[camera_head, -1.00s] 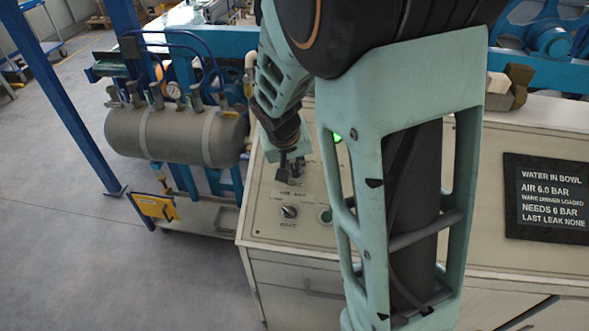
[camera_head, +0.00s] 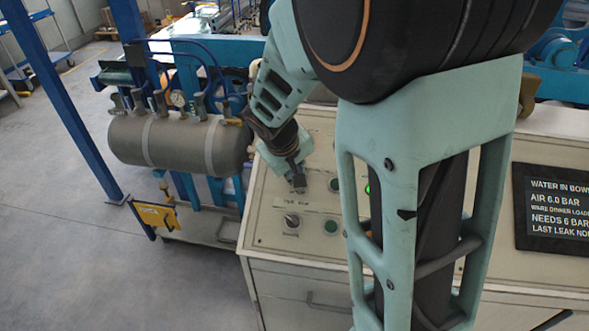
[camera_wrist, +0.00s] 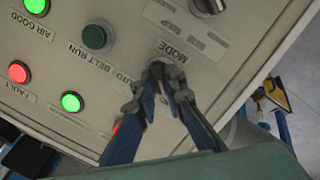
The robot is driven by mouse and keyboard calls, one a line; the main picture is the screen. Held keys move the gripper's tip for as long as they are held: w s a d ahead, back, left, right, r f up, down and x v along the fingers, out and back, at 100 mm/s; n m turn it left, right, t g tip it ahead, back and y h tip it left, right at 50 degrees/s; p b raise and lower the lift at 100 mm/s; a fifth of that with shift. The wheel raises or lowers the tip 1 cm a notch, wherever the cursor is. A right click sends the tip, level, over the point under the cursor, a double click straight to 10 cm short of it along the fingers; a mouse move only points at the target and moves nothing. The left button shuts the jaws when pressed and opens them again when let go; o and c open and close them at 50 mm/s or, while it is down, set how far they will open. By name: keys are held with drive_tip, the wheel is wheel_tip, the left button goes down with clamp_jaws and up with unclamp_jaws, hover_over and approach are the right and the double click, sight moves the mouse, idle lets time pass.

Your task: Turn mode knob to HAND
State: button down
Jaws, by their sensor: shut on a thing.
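My gripper (camera_wrist: 165,72) is at the control panel, its two fingers closed in on the mode knob. The knob sits between the fingertips beside the MODE lettering in the wrist view. The fingers hide most of it, so I cannot tell which way it points. The AUTO lettering shows to the left of the fingers in that view; I cannot read HAND there. In the head view my gripper (camera_head: 299,186) reaches down to the panel from above, tilted, and covers the knob.
Another knob (camera_head: 292,220) sits in front of my gripper. A dark green BELT RUN button (camera_wrist: 95,37), a lit green lamp (camera_wrist: 72,101) and a red lamp (camera_wrist: 19,72) are close by. A grey tank (camera_head: 170,143) and a blue post stand left of the panel.

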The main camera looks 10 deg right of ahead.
drive_tip(key=shift+s+f, duration=0.15)
drive_tip(key=c, duration=2)
unclamp_jaws()
drive_tip(key=v, duration=0.7)
drive_tip(key=shift+r, duration=0.3)
